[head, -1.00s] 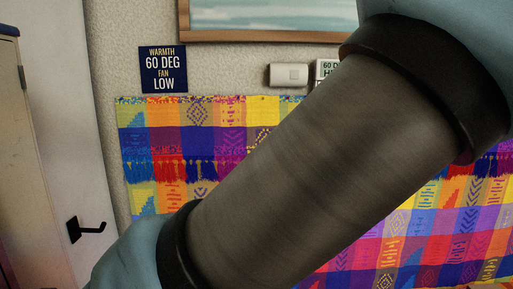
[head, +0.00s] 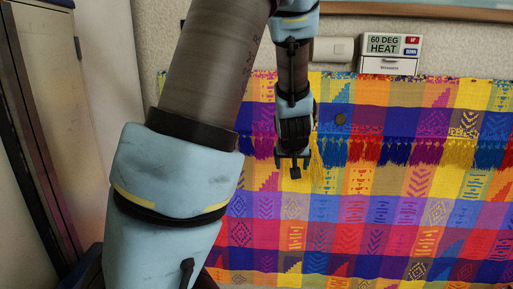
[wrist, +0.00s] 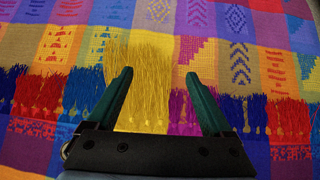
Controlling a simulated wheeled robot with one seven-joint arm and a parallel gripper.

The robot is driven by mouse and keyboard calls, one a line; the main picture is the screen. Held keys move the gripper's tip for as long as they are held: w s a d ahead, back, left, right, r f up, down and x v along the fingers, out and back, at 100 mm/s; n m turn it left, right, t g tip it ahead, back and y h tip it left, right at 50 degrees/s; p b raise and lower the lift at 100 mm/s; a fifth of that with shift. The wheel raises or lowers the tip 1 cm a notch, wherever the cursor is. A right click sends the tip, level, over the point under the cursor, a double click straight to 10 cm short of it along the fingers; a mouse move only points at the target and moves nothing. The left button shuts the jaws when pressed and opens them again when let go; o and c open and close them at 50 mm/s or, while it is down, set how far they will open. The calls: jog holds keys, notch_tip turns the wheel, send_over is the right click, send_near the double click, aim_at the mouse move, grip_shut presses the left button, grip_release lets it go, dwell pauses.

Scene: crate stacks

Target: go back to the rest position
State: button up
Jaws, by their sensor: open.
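My arm spans the left and middle of the head view. My gripper (head: 293,168) hangs pointing down in front of a bright patterned cloth (head: 400,210). In the wrist view, my gripper's two green fingers (wrist: 158,75) stand wide apart with nothing between them. Behind them is the cloth (wrist: 225,20), with yellow, red, blue and purple fringe. I cannot tell the gap between fingertips and cloth.
A thermostat (head: 391,46) and a small pale box (head: 333,50) are on the wall above the cloth. A beige cabinet or door (head: 50,100) stands at the far left. No crates show.

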jog(key=s+a+f+g, duration=0.1)
jog(key=s+a+g, duration=0.2)
jog(key=s+a, duration=0.5)
jog(key=s+a+f+g+y, duration=0.1)
jog(key=s+a+f+g, duration=0.1)
jog(key=s+a, duration=0.7)
jog(key=shift+s+f+g, duration=0.2)
jog(key=shift+s+g, duration=0.55)
jog(key=shift+g, duration=0.15)
